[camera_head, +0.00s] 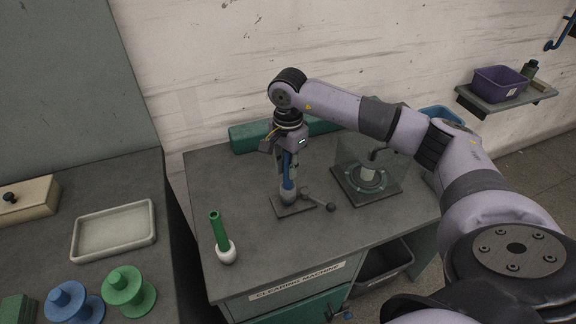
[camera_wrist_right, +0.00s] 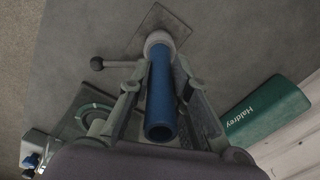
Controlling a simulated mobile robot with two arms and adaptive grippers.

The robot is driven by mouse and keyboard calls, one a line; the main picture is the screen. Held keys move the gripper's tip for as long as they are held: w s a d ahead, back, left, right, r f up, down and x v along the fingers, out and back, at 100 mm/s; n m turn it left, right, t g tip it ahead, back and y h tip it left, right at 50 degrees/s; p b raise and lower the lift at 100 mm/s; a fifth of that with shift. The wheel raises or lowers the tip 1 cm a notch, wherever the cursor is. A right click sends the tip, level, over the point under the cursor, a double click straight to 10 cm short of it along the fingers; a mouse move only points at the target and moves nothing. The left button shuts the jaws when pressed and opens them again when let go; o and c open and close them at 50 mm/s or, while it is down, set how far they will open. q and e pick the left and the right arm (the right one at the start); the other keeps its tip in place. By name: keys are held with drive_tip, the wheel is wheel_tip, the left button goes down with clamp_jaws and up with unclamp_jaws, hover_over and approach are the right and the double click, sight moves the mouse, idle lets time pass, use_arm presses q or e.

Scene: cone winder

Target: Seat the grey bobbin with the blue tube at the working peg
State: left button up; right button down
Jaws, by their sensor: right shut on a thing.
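The grey bobbin (camera_head: 289,194) with its blue tube (camera_head: 287,167) stands roughly upright over a small dark base plate (camera_head: 280,209) with a knobbed lever (camera_head: 319,201). My right gripper (camera_head: 286,172) comes from above and is shut on the blue tube. The tube (camera_wrist_right: 161,100) lies between both fingers (camera_wrist_right: 161,88) in the wrist view, with the pale bobbin end (camera_wrist_right: 158,39) over the plate (camera_wrist_right: 176,28). The working peg is hidden; I cannot tell if the bobbin rests fully on the plate. My left gripper is not in view.
A white bobbin with a green tube (camera_head: 221,234) stands at the front left of the grey table (camera_head: 262,252). A clear-walled station (camera_head: 368,180) stands to the right. A green box (camera_head: 243,137) lies behind. A tray (camera_head: 113,230) and blue and green spools are on the left bench.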

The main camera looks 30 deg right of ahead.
drive_tip(key=shift+f, duration=0.2)
drive_tip(key=c, duration=1.4)
unclamp_jaws()
drive_tip(key=shift+r, duration=0.15)
wheel_tip(320, 180, up, 12)
drive_tip(key=shift+f, duration=0.1)
